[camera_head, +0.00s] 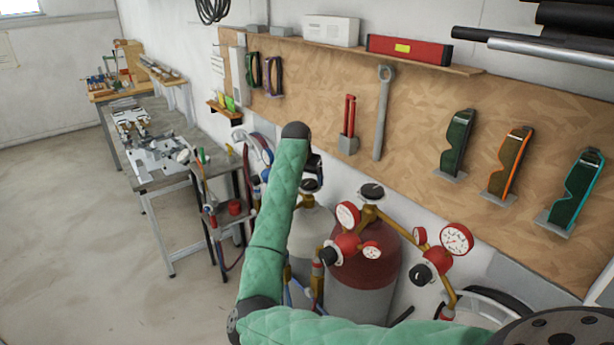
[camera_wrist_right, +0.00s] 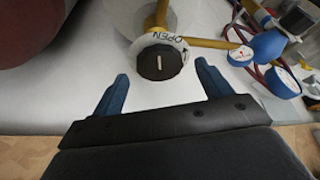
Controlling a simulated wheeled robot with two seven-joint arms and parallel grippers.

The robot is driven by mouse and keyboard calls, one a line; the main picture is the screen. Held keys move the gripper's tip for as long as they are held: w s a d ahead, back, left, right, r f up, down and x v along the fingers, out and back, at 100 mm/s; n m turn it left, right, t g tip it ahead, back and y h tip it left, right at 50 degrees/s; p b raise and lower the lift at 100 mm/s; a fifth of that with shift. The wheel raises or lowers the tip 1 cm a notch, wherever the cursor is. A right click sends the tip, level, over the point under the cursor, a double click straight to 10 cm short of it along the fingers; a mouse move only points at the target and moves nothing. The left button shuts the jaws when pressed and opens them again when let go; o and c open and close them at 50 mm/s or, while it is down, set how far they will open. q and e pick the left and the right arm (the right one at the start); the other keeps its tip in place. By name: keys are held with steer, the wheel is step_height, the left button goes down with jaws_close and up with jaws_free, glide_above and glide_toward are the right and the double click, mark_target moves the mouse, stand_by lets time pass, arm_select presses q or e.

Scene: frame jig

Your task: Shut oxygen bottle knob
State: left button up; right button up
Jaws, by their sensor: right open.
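The oxygen bottle (camera_head: 312,232) is the pale bottle left of the dark red one. Its black knob (camera_head: 311,186) shows on top, just below my right gripper (camera_head: 315,163), which is mostly hidden behind my green-sleeved arm. In the right wrist view the knob (camera_wrist_right: 160,62) is a dark disc with a white mark and a white ring lettered OPEN. The two blue fingers of my right gripper (camera_wrist_right: 163,86) are spread apart, one on each side below the knob, and nothing is between them. They appear apart from the knob. My left gripper is not in view.
The dark red bottle (camera_head: 365,260) stands close on the right with its own black knob (camera_head: 372,191) and red gauges (camera_head: 348,214). A blue regulator (camera_wrist_right: 268,46) sits beside the oxygen valve. A pegboard (camera_head: 420,130) with tools is behind. A workbench (camera_head: 165,175) stands at left.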

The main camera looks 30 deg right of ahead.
steer(key=shift+x, duration=0.85)
steer(key=shift+c, duration=0.3)
steer(key=c, duration=0.9)
